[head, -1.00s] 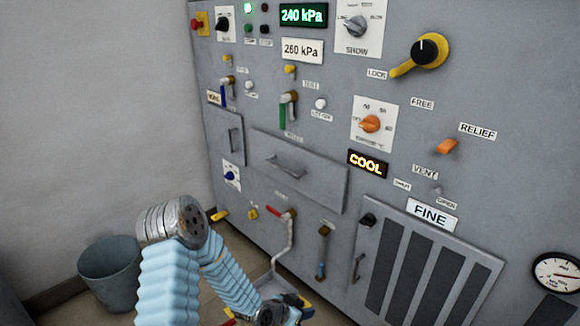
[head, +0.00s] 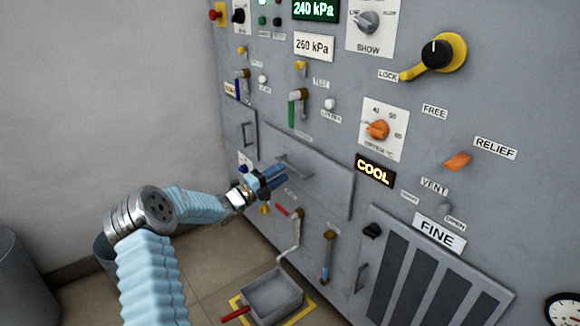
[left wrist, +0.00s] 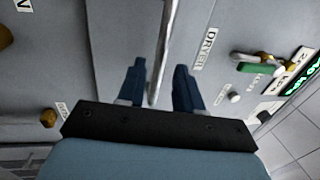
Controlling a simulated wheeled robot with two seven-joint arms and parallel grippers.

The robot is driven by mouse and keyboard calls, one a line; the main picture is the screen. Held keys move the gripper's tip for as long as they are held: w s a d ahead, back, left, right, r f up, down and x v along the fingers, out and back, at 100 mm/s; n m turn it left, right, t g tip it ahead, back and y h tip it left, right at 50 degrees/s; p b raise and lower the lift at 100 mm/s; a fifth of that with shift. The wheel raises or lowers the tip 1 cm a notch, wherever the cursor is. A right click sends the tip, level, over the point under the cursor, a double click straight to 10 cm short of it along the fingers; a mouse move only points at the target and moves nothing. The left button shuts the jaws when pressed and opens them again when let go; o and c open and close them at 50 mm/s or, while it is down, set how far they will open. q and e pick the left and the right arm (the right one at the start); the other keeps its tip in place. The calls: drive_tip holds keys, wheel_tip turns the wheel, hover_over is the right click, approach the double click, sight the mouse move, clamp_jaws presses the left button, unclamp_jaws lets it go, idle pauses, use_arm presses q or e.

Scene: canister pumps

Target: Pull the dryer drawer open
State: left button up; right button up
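The dryer drawer (head: 325,185) is a wide grey front in the panel, and it looks closed. Its bar handle (head: 296,168) stands out from the left part of the front. My left gripper (head: 277,177) is at the handle in the head view. In the left wrist view, the handle (left wrist: 167,40) runs between the two blue fingers of my left gripper (left wrist: 160,82). The fingers are open, with a gap on each side of the bar. The DRYER label (left wrist: 207,48) shows beside it. My right gripper is in neither view.
A red-handled valve (head: 290,213) and a grey tray (head: 275,297) are below the drawer. A small door (head: 243,133) is to its left, and a slatted FINE panel (head: 425,275) is at lower right. A grey bin (head: 22,280) stands at left.

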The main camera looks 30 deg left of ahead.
sight(289, 166)
use_arm(q)
drive_tip(key=shift+x, duration=2.3)
clamp_jaws()
